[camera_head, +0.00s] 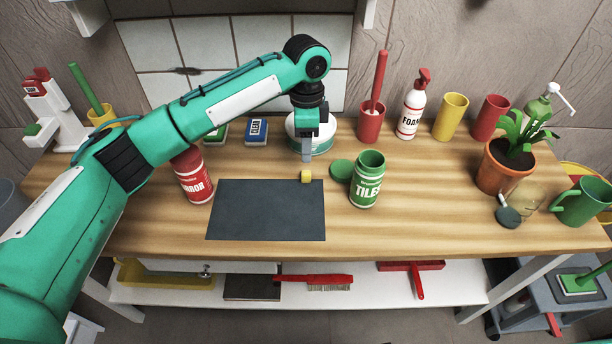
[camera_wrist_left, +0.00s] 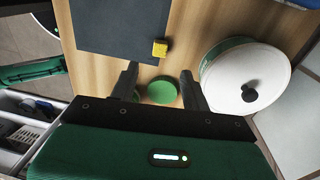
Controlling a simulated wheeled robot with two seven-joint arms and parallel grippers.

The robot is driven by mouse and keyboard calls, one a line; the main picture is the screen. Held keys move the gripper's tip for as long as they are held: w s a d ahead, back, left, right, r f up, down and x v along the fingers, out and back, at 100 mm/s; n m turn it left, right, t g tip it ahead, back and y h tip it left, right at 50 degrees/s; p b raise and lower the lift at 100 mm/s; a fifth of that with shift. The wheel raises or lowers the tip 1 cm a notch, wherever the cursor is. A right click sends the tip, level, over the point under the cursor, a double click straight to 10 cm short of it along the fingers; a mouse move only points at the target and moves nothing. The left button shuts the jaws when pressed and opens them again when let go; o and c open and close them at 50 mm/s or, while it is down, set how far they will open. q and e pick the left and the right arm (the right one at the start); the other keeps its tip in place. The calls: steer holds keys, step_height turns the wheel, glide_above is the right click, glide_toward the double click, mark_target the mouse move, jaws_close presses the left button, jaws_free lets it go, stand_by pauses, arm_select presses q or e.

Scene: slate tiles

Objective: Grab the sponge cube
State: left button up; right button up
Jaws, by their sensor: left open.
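The sponge cube (camera_head: 306,176) is small and yellow. It sits at the far right corner of the dark slate mat (camera_head: 265,215) on the wooden table. In the left wrist view the sponge cube (camera_wrist_left: 160,48) lies at the mat's corner, beyond the fingertips. My left gripper (camera_head: 306,152) points down just behind the cube in the head view, apart from it. In the wrist view its two fingers (camera_wrist_left: 161,82) are spread, with nothing held between them. My right gripper is not in view.
A white and green round container (camera_head: 310,138) stands close behind the gripper. A green lid (camera_head: 341,169) and a green TILES can (camera_head: 367,180) stand right of the cube. A red bottle (camera_head: 192,178) stands left of the mat. The mat is otherwise bare.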

mark_target(304, 173)
arm_select(q)
steer(key=f, duration=0.5)
steer(key=s+f, duration=0.1)
steer(key=f, duration=0.2)
steer(key=shift+a+f, duration=0.15)
steer(key=shift+a, duration=0.05)
jaws_close()
